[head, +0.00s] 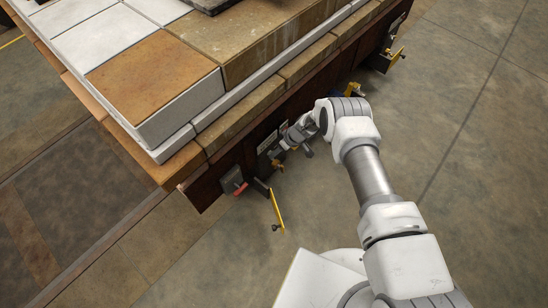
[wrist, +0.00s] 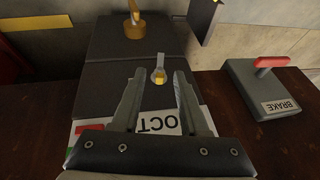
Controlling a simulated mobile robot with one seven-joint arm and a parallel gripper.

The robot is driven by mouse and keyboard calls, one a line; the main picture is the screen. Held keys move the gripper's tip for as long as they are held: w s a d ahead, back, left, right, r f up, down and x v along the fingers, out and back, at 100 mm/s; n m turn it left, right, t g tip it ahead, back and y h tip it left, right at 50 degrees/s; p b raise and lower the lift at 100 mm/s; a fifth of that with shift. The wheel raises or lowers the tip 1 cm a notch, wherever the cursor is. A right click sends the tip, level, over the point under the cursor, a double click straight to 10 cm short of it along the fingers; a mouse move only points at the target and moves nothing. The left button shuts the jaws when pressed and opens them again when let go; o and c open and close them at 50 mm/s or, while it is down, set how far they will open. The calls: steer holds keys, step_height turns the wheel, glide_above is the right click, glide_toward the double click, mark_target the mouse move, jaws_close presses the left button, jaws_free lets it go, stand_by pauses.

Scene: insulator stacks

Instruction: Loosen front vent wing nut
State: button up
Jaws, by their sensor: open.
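In the wrist view my gripper (wrist: 158,76) is open, its two grey fingers spread over a dark panel (wrist: 108,70). A small grey fitting with a yellow end (wrist: 159,73) shows between the fingertips; I see no finger touching it. A brass-coloured fitting (wrist: 134,26) stands on the panel further up. I cannot tell for certain which fitting is the wing nut. A white label reading OCT (wrist: 158,122) lies partly behind the fingers. In the head view my gripper (head: 281,150) is at the cart's dark side, and the brass fitting (head: 278,164) shows just below it.
A grey box labelled BRAKE with a red handle (wrist: 272,63) is right of the panel; its red handle also shows in the head view (head: 240,188). A yellow plate (head: 276,209) sticks out from the cart side. The floor at right is clear.

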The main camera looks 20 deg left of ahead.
steer(key=shift+b+x, duration=0.55)
steer(key=shift+x, duration=1.1)
jaws_close()
steer(key=shift+r, duration=0.1)
